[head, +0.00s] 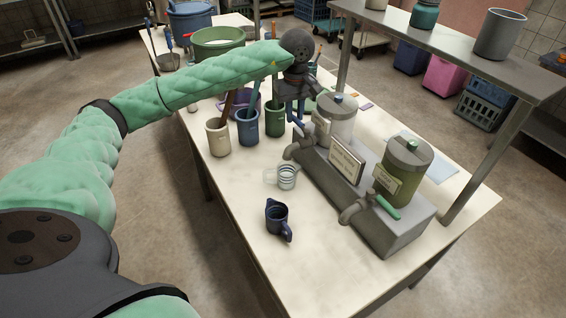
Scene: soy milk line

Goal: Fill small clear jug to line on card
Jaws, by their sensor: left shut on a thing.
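The small clear jug (288,177) stands upright on the table, close to the spout (293,151) of the far dispenser (336,124). I cannot make out a liquid level in it. A card with small, unreadable writing (346,161) stands between the far dispenser and the near green-filled dispenser (404,170), which has a green tap lever (388,207). My left gripper (293,108) reaches over the table and points down beside the far dispenser. It is shut on a thin blue part, apparently that dispenser's tap lever; the grip is partly hidden. My right gripper is out of view.
A dark blue jug (277,217) stands in front of the clear jug. Cream (218,138), blue (248,128) and green (275,120) utensil pots stand to the left, under my left arm. A raised shelf (450,45) runs above the right side. The table's front is clear.

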